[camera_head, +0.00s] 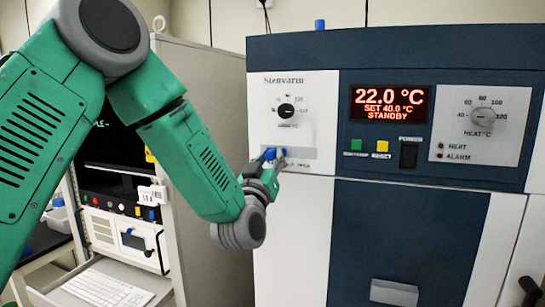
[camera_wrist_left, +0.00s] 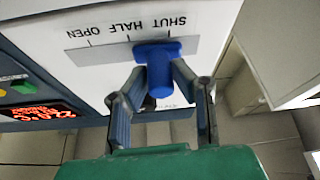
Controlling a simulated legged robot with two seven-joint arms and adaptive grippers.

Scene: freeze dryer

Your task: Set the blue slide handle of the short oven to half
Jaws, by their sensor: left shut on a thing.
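The blue slide handle (camera_wrist_left: 157,65) sits on a grey slot strip (camera_wrist_left: 95,55) marked SHUT, HALF and OPEN, upside down in the left wrist view. The handle is near the SHUT mark, on the SHUT side of HALF. My left gripper (camera_wrist_left: 158,85) is shut on the handle, one finger on each side. In the head view the gripper (camera_head: 268,165) reaches the oven's white panel (camera_head: 300,85) and partly hides the handle (camera_head: 270,153). My right gripper does not show.
A black knob (camera_head: 286,111) is above the slot. The red display (camera_head: 390,103), buttons and a heat dial (camera_head: 483,117) are to its right. A rack with instruments and a keyboard (camera_head: 108,288) stands left, behind my arm. A grey door handle (camera_head: 394,292) juts out below.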

